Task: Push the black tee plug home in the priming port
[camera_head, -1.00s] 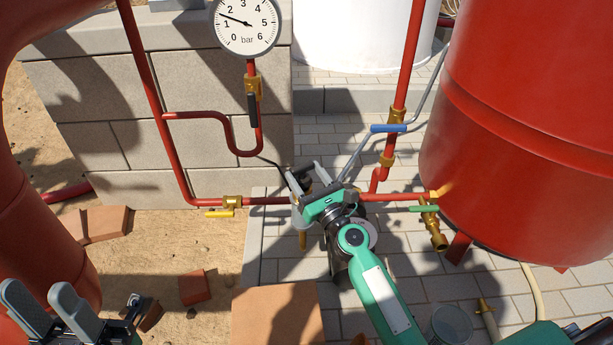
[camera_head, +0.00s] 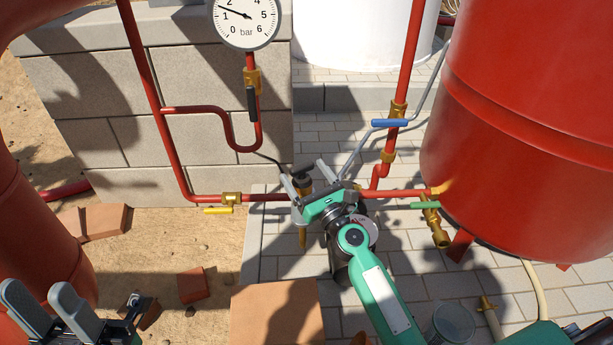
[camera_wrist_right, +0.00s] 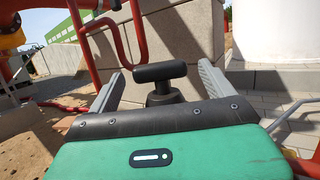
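The black tee plug (camera_wrist_right: 160,73) stands upright in the right wrist view, its crossbar between the two grey fingers of my right gripper (camera_wrist_right: 162,82). A gap shows on each side of the crossbar, so the gripper is open around it. The black gripper body hides the plug's lower end. In the head view my right gripper (camera_head: 308,178) is at the red pipe, with brass showing between its fingers. A brass stem (camera_head: 303,236) hangs below. How deep the plug sits in the priming port cannot be seen. My left gripper (camera_head: 45,304) is open and empty at lower left.
A pressure gauge (camera_head: 246,20) and red pipe (camera_head: 165,130) stand before the block wall (camera_head: 85,100). A yellow-handled valve (camera_head: 219,209) is left of the gripper, a blue-handled one (camera_head: 390,123) right. A red tank (camera_head: 530,130) fills the right side.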

